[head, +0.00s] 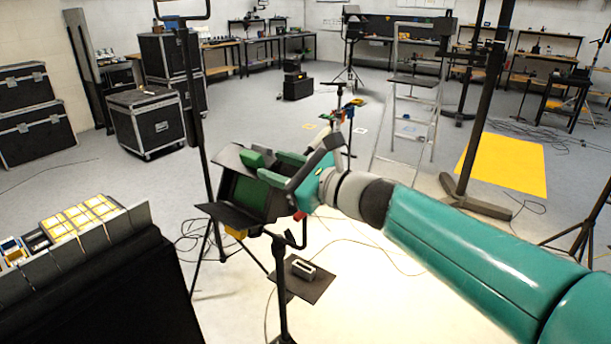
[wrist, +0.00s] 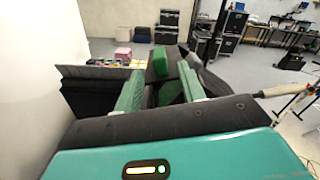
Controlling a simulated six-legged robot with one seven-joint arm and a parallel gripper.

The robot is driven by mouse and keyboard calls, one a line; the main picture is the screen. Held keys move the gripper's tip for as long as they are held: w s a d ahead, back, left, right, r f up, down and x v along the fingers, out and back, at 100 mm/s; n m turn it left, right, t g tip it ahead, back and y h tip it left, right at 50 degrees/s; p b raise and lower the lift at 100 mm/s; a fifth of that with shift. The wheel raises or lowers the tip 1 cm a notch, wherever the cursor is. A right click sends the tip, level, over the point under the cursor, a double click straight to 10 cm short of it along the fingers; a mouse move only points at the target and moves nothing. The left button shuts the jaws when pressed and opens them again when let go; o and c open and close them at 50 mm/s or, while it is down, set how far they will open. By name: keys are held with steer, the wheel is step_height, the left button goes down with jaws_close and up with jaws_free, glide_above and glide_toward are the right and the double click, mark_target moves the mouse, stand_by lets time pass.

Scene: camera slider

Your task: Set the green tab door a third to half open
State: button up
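The lamp head (head: 251,190) stands on a stand in the middle of the head view, with black flap doors around its dark green face. A green tab (wrist: 158,63) sits on a dark door ahead of my gripper in the wrist view. My gripper (wrist: 161,74) has two green-padded fingers, spread apart on either side of the tab's line. The tab appears between or just beyond the fingertips, and neither finger visibly grips it. The exact depth gap cannot be told. In the head view my gripper reaches the lamp from the right, and its fingers overlap the upper doors.
A dark upright stand (head: 197,120) rises just left of the lamp. A black case with yellow-lit panels (head: 85,215) is at lower left. A stepladder (head: 413,100) and a yellow floor patch (head: 507,163) lie behind. Cables cross the floor below the lamp.

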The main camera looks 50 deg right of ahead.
steer(key=s, duration=0.6)
steer(key=shift+s, duration=0.25)
steer(key=w+a+f+n+g+y, duration=0.2)
steer(key=w+a+f+n+g, duration=0.15)
steer(key=a+n, duration=0.55)
steer(key=w+a+f+n+g+y, duration=0.2)
steer(key=a+f+n+g, duration=0.2)
steer(key=a+n, duration=0.5)
steer(key=s+a+f+n+g+h, duration=0.2)
steer(key=a+f+n+g+h, duration=0.2)
steer(key=a+f+n, duration=0.4)
steer(key=a+n+g, duration=0.1)
steer(key=n, duration=0.5)
steer(key=shift+s+a+h, duration=0.3)
steer(key=shift+a, duration=0.1)
